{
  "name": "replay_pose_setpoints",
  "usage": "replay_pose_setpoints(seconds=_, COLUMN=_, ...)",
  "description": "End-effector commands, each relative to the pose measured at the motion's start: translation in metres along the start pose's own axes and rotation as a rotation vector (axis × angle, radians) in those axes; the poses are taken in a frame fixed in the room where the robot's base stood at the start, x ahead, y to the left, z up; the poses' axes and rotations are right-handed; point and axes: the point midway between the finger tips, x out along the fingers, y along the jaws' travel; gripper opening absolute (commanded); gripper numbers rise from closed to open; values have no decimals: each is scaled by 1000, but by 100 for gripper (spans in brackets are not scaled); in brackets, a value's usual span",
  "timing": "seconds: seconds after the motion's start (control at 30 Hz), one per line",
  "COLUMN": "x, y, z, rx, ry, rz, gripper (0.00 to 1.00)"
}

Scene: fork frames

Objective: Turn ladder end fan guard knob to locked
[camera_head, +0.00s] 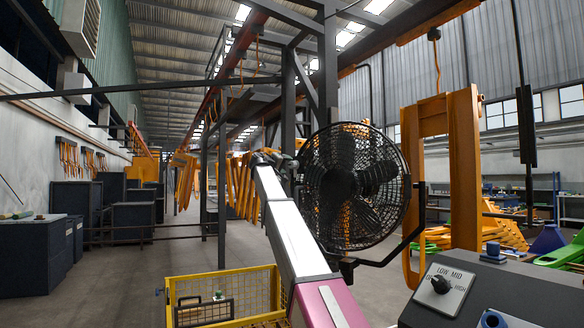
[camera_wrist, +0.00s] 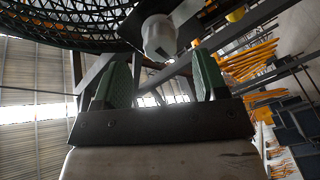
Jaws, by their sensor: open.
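The round black fan guard (camera_head: 350,185) faces me in the head view, right of my arm. Its curved wire rim (camera_wrist: 60,22) fills the top left of the wrist view. A pale grey knob-like part (camera_wrist: 158,38), round-ended, shows at the top centre of the wrist view; whether it is the guard knob, and its setting, I cannot tell. My gripper (camera_wrist: 158,82) is open, its two green-padded fingers apart with nothing between them. The pale part appears beyond the fingertips, not between them. In the head view my gripper (camera_head: 276,160) is small, at the left edge of the guard.
A dark control box with a speed dial plate (camera_head: 441,288) marked LOW, MID, HIGH stands at lower right. An orange frame (camera_head: 462,170) rises right of the fan. A yellow mesh crate (camera_head: 225,290) stands at lower left. The aisle floor (camera_head: 120,285) on the left looks clear.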

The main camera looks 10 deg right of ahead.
Motion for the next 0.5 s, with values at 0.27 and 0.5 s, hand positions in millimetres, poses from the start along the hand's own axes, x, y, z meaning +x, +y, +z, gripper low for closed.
replay_pose_setpoints(seconds=0.27, x=47, y=0, z=-1, rx=1, ry=-1, rz=-1, gripper=66)
replay_pose_setpoints(seconds=0.5, x=56, y=0, z=0, rx=1, ry=-1, rz=-1, gripper=66)
